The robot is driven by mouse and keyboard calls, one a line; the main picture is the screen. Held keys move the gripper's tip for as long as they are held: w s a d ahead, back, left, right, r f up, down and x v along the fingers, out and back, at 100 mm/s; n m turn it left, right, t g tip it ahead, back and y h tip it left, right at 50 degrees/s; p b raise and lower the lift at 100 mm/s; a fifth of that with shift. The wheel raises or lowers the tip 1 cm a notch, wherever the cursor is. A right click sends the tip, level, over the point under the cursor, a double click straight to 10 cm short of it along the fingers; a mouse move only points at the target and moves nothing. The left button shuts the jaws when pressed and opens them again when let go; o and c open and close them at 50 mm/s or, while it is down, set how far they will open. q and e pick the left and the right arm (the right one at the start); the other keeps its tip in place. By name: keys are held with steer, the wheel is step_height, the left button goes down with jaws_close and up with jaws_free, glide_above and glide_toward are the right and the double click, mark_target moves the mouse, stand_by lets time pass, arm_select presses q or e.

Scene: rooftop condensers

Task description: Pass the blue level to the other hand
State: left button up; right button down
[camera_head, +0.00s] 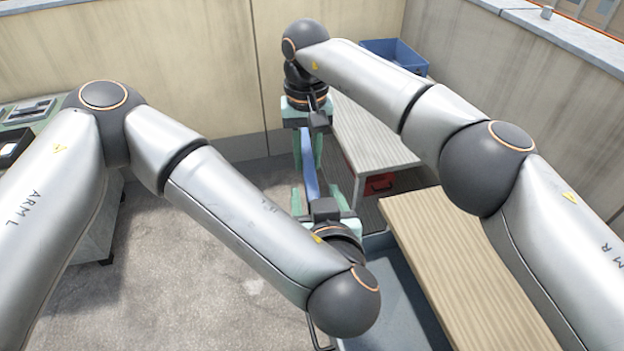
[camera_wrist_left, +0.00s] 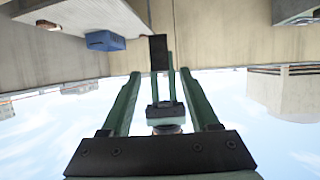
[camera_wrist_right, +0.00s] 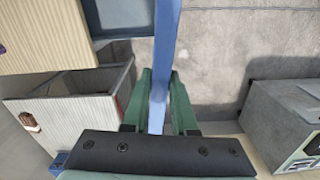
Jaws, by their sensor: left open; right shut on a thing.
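The blue level (camera_head: 309,168) is a long narrow bar held lengthwise between my two grippers. My right gripper (camera_head: 308,160), the upper one in the head view, is shut on it. In the right wrist view the level (camera_wrist_right: 166,50) runs out from between the right fingers (camera_wrist_right: 160,88). My left gripper (camera_head: 327,190) faces the right one with its fingers wide apart. The level's lower end appears near the left fingers, but I cannot tell whether it is between them. In the left wrist view a dark block (camera_wrist_left: 158,52) shows between the open fingers; its identity is unclear.
A grey-topped bench (camera_head: 365,130) stands behind, with a blue bin (camera_head: 395,55) on it and a red box (camera_head: 380,184) below. A ribbed tan surface (camera_head: 450,255) is at the right. A grey cabinet (camera_head: 100,225) stands at the left. Concrete floor (camera_head: 190,290) is open between.

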mark_target(311, 178)
arm_select(q)
steer(key=shift+x, duration=0.9)
steer(key=shift+w+a+f, duration=0.15)
steer(key=shift+w+f, duration=0.15)
steer(key=shift+w, duration=0.15)
steer(key=shift+x, duration=2.4)
steer(key=shift+c, duration=0.3)
jaws_close()
arm_select(e)
steer(key=c, duration=0.6)
jaws_free()
